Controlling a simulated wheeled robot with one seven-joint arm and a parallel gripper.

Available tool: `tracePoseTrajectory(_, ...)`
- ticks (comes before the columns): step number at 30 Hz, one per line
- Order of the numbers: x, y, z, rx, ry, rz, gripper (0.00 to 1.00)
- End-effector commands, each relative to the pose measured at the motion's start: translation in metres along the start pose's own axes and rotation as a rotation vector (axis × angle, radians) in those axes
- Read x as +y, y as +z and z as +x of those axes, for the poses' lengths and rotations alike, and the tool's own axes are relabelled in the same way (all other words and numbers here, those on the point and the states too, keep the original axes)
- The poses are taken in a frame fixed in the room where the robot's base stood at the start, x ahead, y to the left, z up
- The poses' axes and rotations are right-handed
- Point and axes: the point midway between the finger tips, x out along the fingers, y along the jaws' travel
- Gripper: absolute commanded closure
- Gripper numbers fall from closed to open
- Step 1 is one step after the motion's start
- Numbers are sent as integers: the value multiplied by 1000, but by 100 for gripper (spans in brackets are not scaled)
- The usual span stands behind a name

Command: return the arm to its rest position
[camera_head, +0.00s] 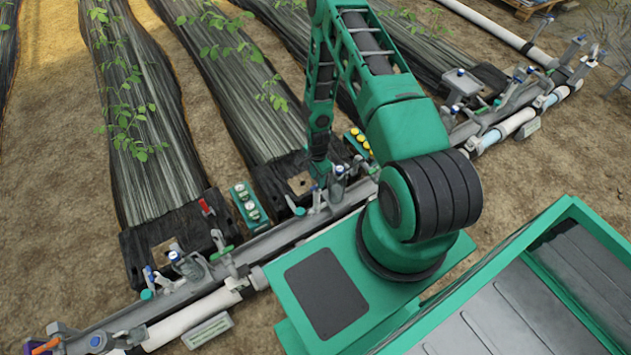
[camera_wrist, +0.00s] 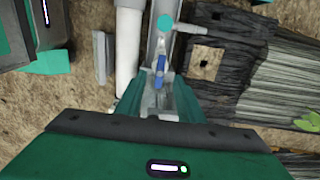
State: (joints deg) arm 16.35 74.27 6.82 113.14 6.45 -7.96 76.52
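My arm rises from its green base and bends at the top of the head view, with the forearm hanging down. My gripper (camera_head: 320,174) is low over the pipe manifold (camera_head: 295,232), close beside a grey valve fitting (camera_head: 338,186). In the wrist view my gripper (camera_wrist: 158,102) points at the pipe line, and a blue-handled valve (camera_wrist: 160,66) shows just beyond it. I cannot tell whether the gripper touches the valve, or whether its fingers are open or shut; the housing hides much of them.
Black-covered plant rows (camera_head: 140,110) run away behind. The air above the rows is mostly free.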

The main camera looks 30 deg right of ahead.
Motion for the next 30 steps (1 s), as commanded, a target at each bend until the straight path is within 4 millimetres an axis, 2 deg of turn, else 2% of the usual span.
tracePoseTrajectory(13,0,0,0,0,0,0,66)
tracePoseTrajectory(17,-5,-5,-11,7,-2,-16,66)
tracePoseTrajectory(20,-13,-14,-36,21,-1,-55,66)
tracePoseTrajectory(25,-26,-36,-101,54,8,-157,66)
tracePoseTrajectory(30,-29,-55,-170,83,24,-256,66)
